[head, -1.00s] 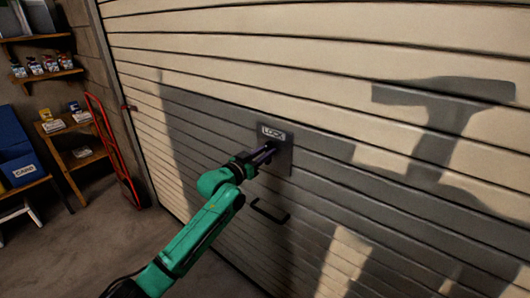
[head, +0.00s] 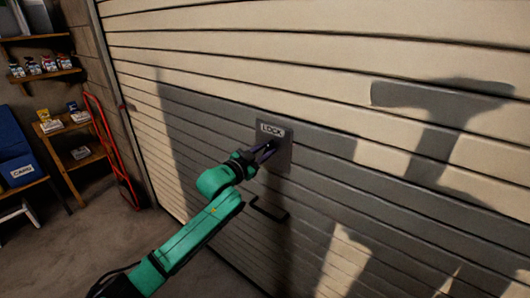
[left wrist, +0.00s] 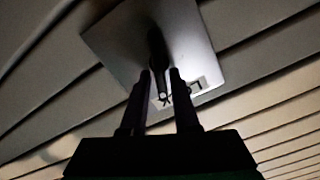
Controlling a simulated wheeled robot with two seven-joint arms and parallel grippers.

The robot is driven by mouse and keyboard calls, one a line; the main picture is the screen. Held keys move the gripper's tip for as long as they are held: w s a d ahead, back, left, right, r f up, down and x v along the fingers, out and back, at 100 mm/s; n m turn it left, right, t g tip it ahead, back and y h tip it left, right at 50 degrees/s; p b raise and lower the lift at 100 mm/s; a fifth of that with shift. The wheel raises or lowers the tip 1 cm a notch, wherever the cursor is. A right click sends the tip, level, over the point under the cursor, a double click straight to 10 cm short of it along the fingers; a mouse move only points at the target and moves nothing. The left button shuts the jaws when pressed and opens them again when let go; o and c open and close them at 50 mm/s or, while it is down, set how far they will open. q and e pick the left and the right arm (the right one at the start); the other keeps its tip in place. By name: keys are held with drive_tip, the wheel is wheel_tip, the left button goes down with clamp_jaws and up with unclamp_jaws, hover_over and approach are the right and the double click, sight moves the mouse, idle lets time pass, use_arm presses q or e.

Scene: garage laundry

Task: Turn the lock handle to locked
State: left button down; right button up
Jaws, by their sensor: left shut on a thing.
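The lock plate (head: 283,164) is a grey square with a "LOCK" label (head: 271,131) on the pale slatted garage door. In the left wrist view the plate (left wrist: 196,38) looks tilted, and the dark lock handle (left wrist: 155,45) stands out from its middle. My left gripper (head: 268,149) is at the plate; in the left wrist view its two fingers (left wrist: 161,80) lie on either side of the handle, shut on it. In the head view the gripper mostly hides the handle. My right gripper is not in view.
A black pull handle (head: 270,211) sits on the door below the plate. A red hand truck (head: 112,150), wooden shelves (head: 62,128) and a blue bin (head: 17,165) stand along the left wall. The concrete floor (head: 90,245) between is clear.

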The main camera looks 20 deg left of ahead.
use_arm(q)
drive_tip(key=m, duration=0.4)
drive_tip(key=f+m+b, duration=0.1)
drive_tip(key=m, duration=0.7)
drive_tip(key=shift+s+d+f+m+b, duration=0.15)
drive_tip(key=shift+d+f+m+b, duration=0.05)
drive_tip(key=shift+d+m+b, duration=0.2)
idle(0.3)
drive_tip(key=c, duration=0.9)
unclamp_jaws()
drive_tip(key=shift+a, duration=0.15)
